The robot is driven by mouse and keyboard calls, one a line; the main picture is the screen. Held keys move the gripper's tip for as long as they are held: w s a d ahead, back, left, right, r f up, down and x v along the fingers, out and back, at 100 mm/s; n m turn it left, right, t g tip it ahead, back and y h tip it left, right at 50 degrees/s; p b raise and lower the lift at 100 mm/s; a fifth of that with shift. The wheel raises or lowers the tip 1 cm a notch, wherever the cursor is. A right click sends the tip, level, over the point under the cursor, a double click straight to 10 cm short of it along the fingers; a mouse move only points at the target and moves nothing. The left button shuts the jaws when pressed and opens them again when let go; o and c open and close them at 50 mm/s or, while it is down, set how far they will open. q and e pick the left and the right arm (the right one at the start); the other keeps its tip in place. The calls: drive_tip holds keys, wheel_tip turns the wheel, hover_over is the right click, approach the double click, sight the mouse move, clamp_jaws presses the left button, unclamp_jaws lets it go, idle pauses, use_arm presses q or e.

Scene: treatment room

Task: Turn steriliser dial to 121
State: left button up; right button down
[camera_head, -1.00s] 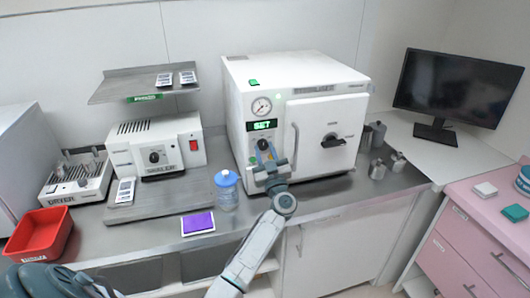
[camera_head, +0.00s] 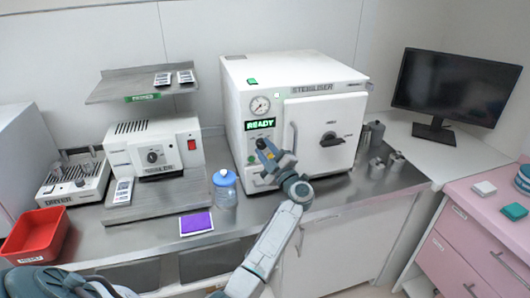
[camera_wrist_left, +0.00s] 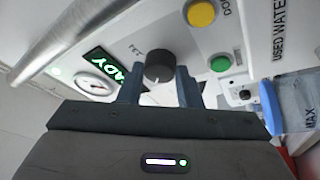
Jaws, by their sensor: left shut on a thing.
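The white steriliser (camera_head: 240,80) stands on the counter, with its door shut. Its green display (camera_head: 260,124) reads READY. The black dial (camera_wrist_left: 158,66) sits on the front panel below the display, with a pale pointer line, and lies between my left fingers in the left wrist view. My left gripper (camera_head: 267,150) is shut on the dial, and its fingers largely cover the dial in the head view. The dial's scale marks are too small to read. My right gripper is not in view.
A blue-lidded bottle (camera_head: 225,188) stands left of the steriliser. A yellow button (camera_wrist_left: 201,13) and a green button (camera_wrist_left: 220,63) sit beside the dial. The door handle (camera_head: 293,137) and black door knob (camera_head: 331,139) are just right. Metal canisters (camera_head: 376,166) stand further right.

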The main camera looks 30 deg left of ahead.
use_arm(q)
drive_tip(key=shift+n+g, duration=0.4)
drive_tip(key=shift+n, duration=0.2)
drive_tip(key=shift+r, duration=0.1)
drive_tip(key=o, duration=1)
drive_tip(key=b+v, duration=0.4)
drive_tip(key=v, duration=0.6)
drive_tip(key=shift+s+d, duration=0.1)
drive_tip(key=shift+d, duration=0.3)
